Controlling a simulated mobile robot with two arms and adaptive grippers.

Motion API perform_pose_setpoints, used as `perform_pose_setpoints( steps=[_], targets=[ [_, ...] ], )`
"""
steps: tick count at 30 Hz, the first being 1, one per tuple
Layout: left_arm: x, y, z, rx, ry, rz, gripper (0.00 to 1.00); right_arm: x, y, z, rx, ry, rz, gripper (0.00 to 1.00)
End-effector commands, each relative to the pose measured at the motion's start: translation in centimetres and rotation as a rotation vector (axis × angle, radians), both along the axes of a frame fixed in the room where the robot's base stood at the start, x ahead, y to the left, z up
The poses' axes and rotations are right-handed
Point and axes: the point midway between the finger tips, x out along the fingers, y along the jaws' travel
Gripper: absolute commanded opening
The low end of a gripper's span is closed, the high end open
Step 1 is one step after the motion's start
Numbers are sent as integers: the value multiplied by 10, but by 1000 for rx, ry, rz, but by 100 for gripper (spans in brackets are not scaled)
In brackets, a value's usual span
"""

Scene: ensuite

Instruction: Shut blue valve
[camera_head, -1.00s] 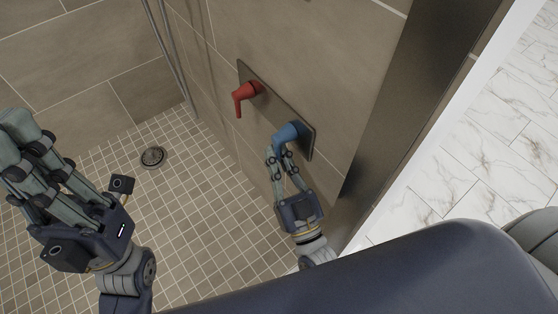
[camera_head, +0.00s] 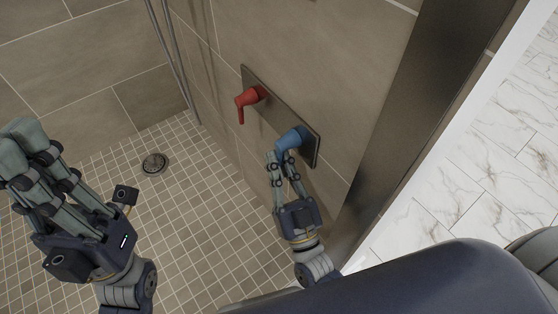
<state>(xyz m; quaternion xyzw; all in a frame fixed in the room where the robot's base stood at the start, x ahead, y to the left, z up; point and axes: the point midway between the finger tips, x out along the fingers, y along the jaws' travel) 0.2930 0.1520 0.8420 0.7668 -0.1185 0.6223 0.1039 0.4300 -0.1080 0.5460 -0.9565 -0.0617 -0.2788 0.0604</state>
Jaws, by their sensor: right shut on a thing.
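The blue valve (camera_head: 293,139) sits on the right part of a dark metal plate (camera_head: 277,106) on the tiled shower wall. Its handle points toward the lower left, and its lower end is partly hidden by my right gripper (camera_head: 281,157). The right gripper's fingers are shut on the blue handle from below. A red valve (camera_head: 248,100) sits on the left part of the same plate, its handle hanging down. My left gripper (camera_head: 22,150) is at the left edge, away from the valves; its fingers seem close together, but their gap is not clear.
The shower floor (camera_head: 195,215) has small square tiles and a round drain (camera_head: 154,163). A hose or pipe (camera_head: 172,60) runs down the wall at the upper left. A dark metal post (camera_head: 420,90) and a white marble floor (camera_head: 480,170) lie to the right.

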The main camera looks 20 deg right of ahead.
Motion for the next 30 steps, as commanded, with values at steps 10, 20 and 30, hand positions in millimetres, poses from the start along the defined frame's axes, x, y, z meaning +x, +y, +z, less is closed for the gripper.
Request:
perform_pose_setpoints(
  steps=[10,20,30],
  targets=[
    [0,0,0,0,1,0,0,0,0,0,0,0,0,32],
    [0,1,1,0,-2,2,0,-10,-1,-8,-1,4,0,32],
    [0,0,0,0,-1,1,0,-68,-7,-45,-2,5,0,32]
  ],
)
